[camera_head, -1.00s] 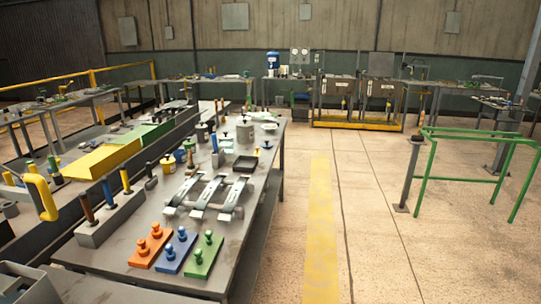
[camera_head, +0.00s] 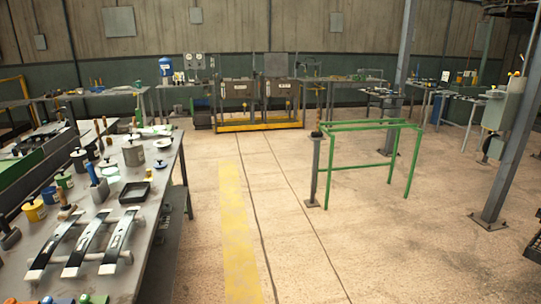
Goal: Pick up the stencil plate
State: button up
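I cannot pick out a stencil plate for certain in the head view. The workbench (camera_head: 150,240) at the left holds three dark curved bars with pale ends: a left bar (camera_head: 56,243), a middle bar (camera_head: 88,245) and a right bar (camera_head: 120,240). A black shallow tray (camera_head: 134,193) lies behind them, near the bench's right edge. Orange, blue and green pieces are cut off at the bottom edge. My gripper is not in view.
Several cans and a blue-handled tool (camera_head: 96,180) stand on the bench. A green tube frame (camera_head: 372,127) and grey post (camera_head: 314,170) stand on the floor at centre right. A yellow floor stripe (camera_head: 238,235) and open floor lie right of the bench.

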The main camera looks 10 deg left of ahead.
aim_at(150, 176)
jog(key=i, duration=4.9)
jog(key=u, duration=0.55)
